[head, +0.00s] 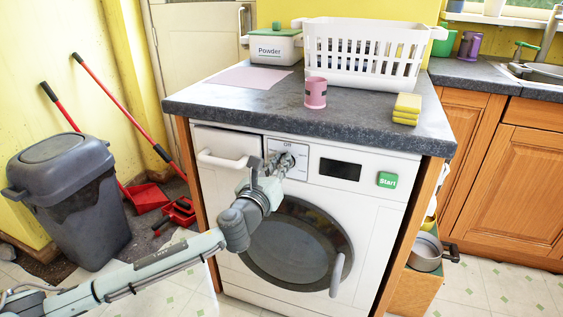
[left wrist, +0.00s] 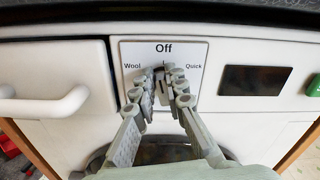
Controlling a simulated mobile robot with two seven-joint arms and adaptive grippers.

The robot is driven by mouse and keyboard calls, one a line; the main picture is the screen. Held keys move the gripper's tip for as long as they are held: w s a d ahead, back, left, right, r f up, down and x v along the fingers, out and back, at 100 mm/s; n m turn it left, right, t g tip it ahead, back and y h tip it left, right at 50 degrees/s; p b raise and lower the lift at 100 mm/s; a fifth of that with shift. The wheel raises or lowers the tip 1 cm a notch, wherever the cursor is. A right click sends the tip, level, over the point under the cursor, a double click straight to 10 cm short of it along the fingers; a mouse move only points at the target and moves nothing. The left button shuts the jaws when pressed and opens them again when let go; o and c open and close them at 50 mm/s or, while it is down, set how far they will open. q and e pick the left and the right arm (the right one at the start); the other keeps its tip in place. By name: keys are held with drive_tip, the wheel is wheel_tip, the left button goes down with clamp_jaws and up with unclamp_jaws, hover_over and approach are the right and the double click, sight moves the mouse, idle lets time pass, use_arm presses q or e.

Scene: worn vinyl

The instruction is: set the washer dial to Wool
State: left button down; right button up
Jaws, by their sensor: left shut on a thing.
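The washer (head: 330,200) stands under a dark worktop. Its white dial panel (left wrist: 196,48) reads Off at the top, Wool on the left and Quick on the right. The dial (left wrist: 162,86) sits in the middle of this panel, mostly hidden by my fingers; a small mark shows at its top, under Off, though I cannot read the setting surely. My left gripper (head: 276,165) is at the panel, shut on the dial, with its fingers on either side of it in the left wrist view (left wrist: 163,84). My right gripper is in neither view.
A drawer handle (head: 222,160) sticks out left of the panel. A dark display (head: 340,169) and a green Start button (head: 387,180) are to the right. A white basket (head: 362,55), pink cup (head: 315,93) and yellow sponges (head: 406,109) stand on the worktop (head: 240,100).

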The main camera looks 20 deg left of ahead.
use_arm(q)
drive_tip(key=n, duration=0.4)
drive_tip(key=shift+a+f+n, duration=0.15)
drive_tip(key=shift+a+n, duration=0.15)
drive_tip(key=shift+a, duration=0.05)
drive_tip(key=shift+a+f+n, duration=0.1)
drive_tip(key=shift+a+n, duration=0.05)
drive_tip(key=shift+n, duration=1)
drive_tip(key=shift+a+f+n, duration=0.1)
drive_tip(key=shift+n, duration=1.05)
drive_tip(key=c, duration=1.6)
unclamp_jaws()
drive_tip(key=shift+w, duration=0.1)
drive_tip(key=shift+o, duration=0.2)
drive_tip(key=s, duration=1.2)
drive_tip(key=shift+a, duration=0.2)
